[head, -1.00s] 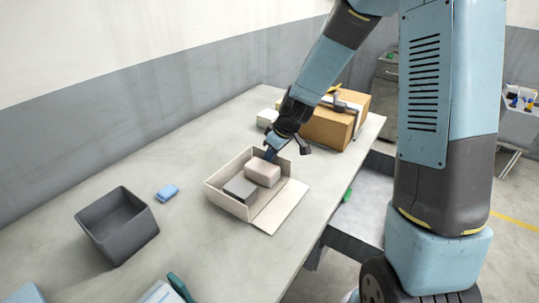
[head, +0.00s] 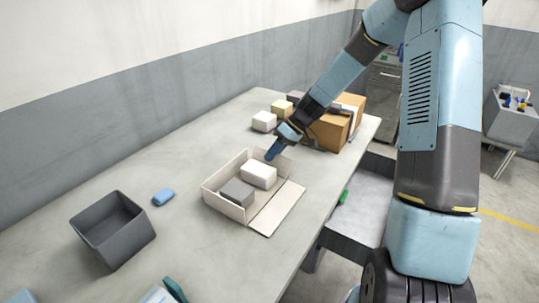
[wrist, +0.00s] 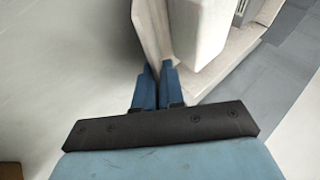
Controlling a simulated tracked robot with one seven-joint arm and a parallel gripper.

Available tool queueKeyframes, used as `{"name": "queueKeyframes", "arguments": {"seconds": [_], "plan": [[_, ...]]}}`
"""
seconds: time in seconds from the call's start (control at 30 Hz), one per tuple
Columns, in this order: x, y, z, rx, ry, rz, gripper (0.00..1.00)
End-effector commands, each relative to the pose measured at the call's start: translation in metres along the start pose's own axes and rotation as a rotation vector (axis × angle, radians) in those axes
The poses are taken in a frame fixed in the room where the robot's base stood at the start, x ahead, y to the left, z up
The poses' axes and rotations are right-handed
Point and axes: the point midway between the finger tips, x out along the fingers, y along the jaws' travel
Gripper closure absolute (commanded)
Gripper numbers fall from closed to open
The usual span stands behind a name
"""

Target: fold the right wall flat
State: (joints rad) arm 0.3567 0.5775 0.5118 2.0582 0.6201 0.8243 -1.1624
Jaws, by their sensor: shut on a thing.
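The open cardboard box (head: 225,207) stands on the table. Its long near-right flap (head: 277,209) lies flat on the table. Its far short wall, seemingly the right wall (head: 285,164), stands up at the box's far end. My gripper (head: 271,156) is at this wall's top edge, at its back corner. In the wrist view, my two blue fingers (wrist: 157,70) are close together at the end of a pale wall (wrist: 150,30), shut on it. The fingertips partly hide the edge. A white block (head: 259,174) and a grey block (head: 237,193) lie in the box.
A grey bin (head: 112,232) and a blue block (head: 164,196) are to the left. Beyond my gripper are a white block (head: 264,121), a yellowish block (head: 282,108) and a large brown carton (head: 328,130). The table's right edge runs near the flap.

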Motion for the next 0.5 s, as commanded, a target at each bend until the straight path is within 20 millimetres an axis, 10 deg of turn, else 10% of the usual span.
{"name": "queueKeyframes", "arguments": {"seconds": [0.5], "plan": [[0.0008,0.0115,0.0009,0.072,-0.001,-0.171,1.00]]}}
